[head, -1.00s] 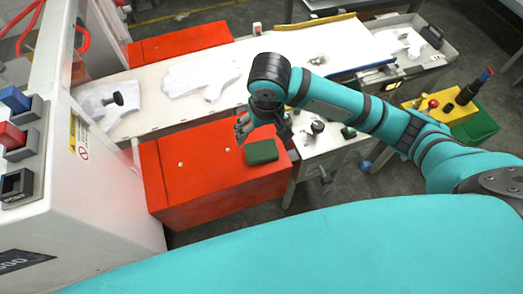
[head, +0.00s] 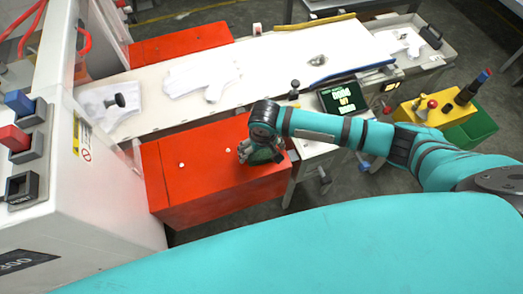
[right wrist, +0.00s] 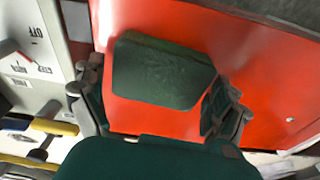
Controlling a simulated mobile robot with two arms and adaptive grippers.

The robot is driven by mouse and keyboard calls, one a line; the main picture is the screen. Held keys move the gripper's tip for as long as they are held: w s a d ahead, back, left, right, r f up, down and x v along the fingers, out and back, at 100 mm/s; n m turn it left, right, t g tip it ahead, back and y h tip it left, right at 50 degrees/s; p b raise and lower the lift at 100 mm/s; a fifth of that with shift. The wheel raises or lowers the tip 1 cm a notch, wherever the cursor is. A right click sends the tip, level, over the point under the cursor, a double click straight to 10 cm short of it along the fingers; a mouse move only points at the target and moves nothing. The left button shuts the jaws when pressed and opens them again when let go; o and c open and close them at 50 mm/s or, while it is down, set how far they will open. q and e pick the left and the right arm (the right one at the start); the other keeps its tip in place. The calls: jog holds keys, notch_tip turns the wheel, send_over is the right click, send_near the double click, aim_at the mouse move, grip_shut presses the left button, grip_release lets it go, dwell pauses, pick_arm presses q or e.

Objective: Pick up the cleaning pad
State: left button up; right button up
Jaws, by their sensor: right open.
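The cleaning pad (head: 265,156) is a dark green block lying on top of the red cabinet near its right end. My right gripper (head: 247,152) is over the pad and partly hides it in the head view. In the right wrist view the pad (right wrist: 163,72) lies flat on the red surface. The open fingers of the right gripper (right wrist: 158,103) stand to the left and right of the pad, with gaps beside it. My left gripper is not in view.
The red cabinet (head: 195,187) has small white knobs on top. Behind it runs a white conveyor (head: 150,118) with white gloves (head: 203,78). A white machine with buttons (head: 95,210) stands at the left. A small screen (head: 341,97) and a yellow box (head: 425,112) are at the right.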

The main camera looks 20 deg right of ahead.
jog(key=shift+f, duration=0.15)
jog(key=c, duration=0.4)
jog(key=shift+c, duration=0.2)
